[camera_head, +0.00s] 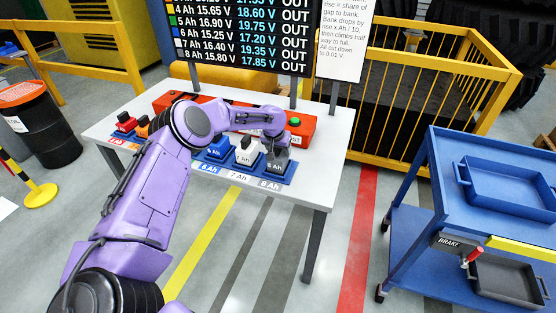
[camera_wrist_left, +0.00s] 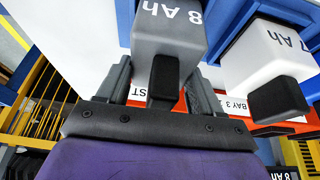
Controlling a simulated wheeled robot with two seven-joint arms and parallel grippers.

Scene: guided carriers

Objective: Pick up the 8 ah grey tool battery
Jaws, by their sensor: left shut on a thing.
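The grey 8 Ah tool battery (camera_head: 277,162) is at the right end of the row of batteries on the table. In the left wrist view the grey battery (camera_wrist_left: 168,38) shows its "8 Ah" marking and a black block. My left gripper (camera_head: 277,146) is over it, and in the left wrist view the gripper fingers (camera_wrist_left: 160,85) are on both sides of it, shut on it. The battery is at its blue bay; I cannot tell whether it is lifted at all. My right gripper is not in view.
The white 7 Ah battery (camera_head: 245,152) stands close beside it, with the blue battery (camera_head: 216,148) further left. A red unit with a green button (camera_head: 295,122) is behind. The white table (camera_head: 318,165) is bare at right. A blue cart (camera_head: 425,210) with trays stands right.

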